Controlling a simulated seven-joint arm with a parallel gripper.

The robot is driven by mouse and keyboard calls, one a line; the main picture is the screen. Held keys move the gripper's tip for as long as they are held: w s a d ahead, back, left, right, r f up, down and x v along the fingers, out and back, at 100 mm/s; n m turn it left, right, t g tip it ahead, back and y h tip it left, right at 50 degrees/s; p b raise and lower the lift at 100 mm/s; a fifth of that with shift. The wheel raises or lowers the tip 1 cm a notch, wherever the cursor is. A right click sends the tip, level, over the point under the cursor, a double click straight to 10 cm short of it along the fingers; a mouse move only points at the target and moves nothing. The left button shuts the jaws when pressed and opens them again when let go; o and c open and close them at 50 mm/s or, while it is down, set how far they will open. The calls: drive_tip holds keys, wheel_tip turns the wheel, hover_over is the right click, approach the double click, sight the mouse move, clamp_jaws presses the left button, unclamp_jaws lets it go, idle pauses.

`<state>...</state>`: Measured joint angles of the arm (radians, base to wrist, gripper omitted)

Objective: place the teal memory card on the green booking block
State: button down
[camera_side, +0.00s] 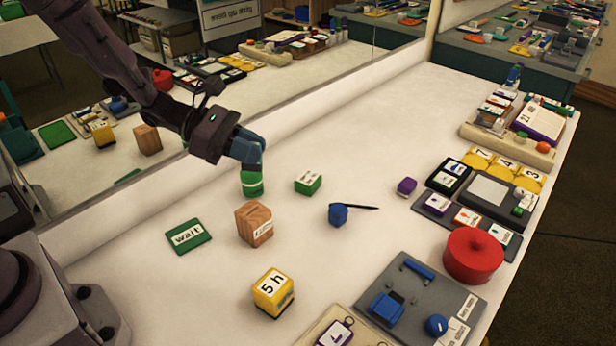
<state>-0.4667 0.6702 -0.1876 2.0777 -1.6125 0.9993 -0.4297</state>
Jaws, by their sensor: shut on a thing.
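My gripper (250,165) points down over the left middle of the table, its blue fingers close together. It is shut on a green piece with a white band (252,184), which shows just below the fingertips. I cannot tell if this piece touches the table. A green block with a white label (308,182), which fits the booking block, sits a little to the right, apart from the gripper. I cannot pick out a teal memory card for sure. A flat dark green card reading "wait" (188,236) lies to the lower left.
A wooden block (254,225) stands just below the gripper, and a yellow block (273,292) nearer the front. A blue pot with a dark stick (338,214) and a purple block (406,187) are to the right. Trays and a red pot (474,255) fill the right edge. A mirror runs behind.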

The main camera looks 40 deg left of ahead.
drive_tip(key=w+a+n+t+y, duration=0.1)
drive_tip(key=w+n+t, duration=0.1)
hover_over(310, 177)
drive_tip(key=shift+y, duration=0.3)
drive_tip(key=f, duration=0.5)
drive_tip(key=s+f, duration=0.1)
drive_tip(key=f, duration=0.2)
drive_tip(key=shift+d, duration=0.1)
drive_tip(key=shift+w+f, duration=0.4)
drive_tip(key=shift+f, duration=0.1)
drive_tip(key=shift+w+f, duration=0.1)
drive_tip(key=shift+f, duration=1.4)
drive_tip(key=shift+f, duration=0.15)
drive_tip(key=c, duration=1.1)
unclamp_jaws()
